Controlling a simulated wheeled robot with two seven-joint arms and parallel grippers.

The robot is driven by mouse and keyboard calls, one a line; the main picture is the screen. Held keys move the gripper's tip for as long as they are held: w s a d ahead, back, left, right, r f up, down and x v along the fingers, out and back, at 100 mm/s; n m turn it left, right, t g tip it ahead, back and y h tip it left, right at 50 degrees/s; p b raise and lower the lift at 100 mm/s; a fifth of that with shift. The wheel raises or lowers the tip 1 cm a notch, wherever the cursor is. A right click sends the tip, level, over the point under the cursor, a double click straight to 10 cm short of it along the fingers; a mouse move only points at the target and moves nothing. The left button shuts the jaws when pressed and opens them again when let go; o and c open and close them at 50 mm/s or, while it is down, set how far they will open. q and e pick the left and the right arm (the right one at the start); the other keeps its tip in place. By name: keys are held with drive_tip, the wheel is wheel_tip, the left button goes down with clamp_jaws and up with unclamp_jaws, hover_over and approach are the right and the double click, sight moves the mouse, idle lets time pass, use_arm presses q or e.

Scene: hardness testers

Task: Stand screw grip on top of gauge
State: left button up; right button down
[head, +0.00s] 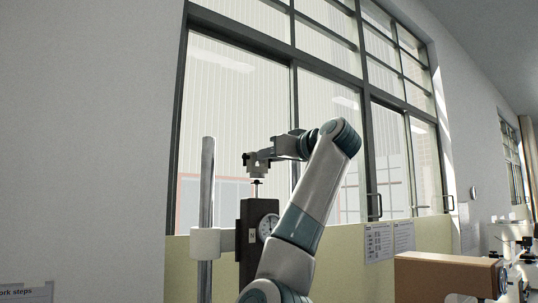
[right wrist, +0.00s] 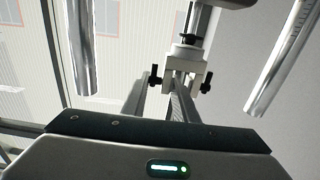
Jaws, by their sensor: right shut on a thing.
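The gauge (head: 247,245) is a dark upright block with a round white dial, beside a silver column. A short thin stem with a dark cap (head: 257,182) stands up from its top. My right gripper (head: 262,157) is above the gauge, shut on the screw grip (head: 251,160), a small pale clamp. In the right wrist view the screw grip (right wrist: 187,58) is a pale block with black screw knobs to either side, at the ends of my right fingers (right wrist: 172,88). The grip's underside seems close to the stem; I cannot tell whether they touch. My left gripper is out of view.
The silver column (head: 207,185) with a white collar (head: 205,243) rises left of the gauge. A low yellowish panel (head: 345,262) with notices runs behind, under tall windows. A brown box (head: 445,278) and other equipment stand at the right.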

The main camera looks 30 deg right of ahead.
drive_tip(key=shift+w+r, duration=0.1)
drive_tip(key=shift+w, duration=0.05)
drive_tip(key=shift+f, duration=0.2)
drive_tip(key=shift+f+b, duration=0.3)
drive_tip(key=shift+b, duration=0.15)
drive_tip(key=shift+f, duration=0.1)
drive_tip(key=shift+b, duration=0.55)
idle(0.8)
idle(0.4)
drive_tip(key=c, duration=1.3)
unclamp_jaws()
drive_tip(key=shift+c, duration=0.2)
